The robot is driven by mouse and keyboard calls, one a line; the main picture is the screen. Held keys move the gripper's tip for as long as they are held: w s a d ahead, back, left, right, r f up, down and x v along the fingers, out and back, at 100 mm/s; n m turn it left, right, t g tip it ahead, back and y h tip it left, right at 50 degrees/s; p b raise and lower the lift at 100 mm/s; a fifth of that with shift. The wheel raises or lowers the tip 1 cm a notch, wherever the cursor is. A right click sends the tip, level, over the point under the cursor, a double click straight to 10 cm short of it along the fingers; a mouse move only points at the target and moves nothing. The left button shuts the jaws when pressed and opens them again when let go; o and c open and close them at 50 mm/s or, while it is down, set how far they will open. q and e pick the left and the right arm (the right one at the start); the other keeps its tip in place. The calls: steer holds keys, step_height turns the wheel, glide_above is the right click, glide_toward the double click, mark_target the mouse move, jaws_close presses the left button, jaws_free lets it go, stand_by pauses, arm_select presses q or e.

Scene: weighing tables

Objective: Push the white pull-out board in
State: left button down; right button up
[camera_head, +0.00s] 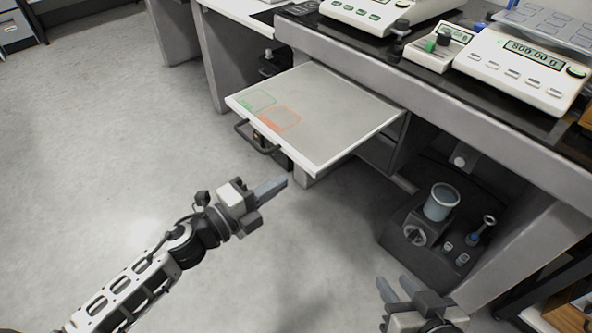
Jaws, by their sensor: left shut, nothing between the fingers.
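The white pull-out board (340,112) sticks out from under the dark-topped weighing table (440,85). A dark handle (250,135) shows at its front left edge, and green and orange outlines are marked on its top. My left gripper (282,184) is shut and empty, in front of and below the board's front corner in the picture, apart from it as far as I can tell. My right gripper (394,287) is at the bottom right, its two fingers apart and nothing seen between them, away from the board.
Balances stand on the table top, one reading 800.00 g (520,65). Below the table, a dark device (425,232) with a light blue beaker (441,202) stands on the floor side. Grey table legs (205,60) flank the board. The floor (110,130) at left is clear.

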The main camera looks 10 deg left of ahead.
mark_target(308, 165)
arm_select(q)
steer(key=shift+x, duration=2.8)
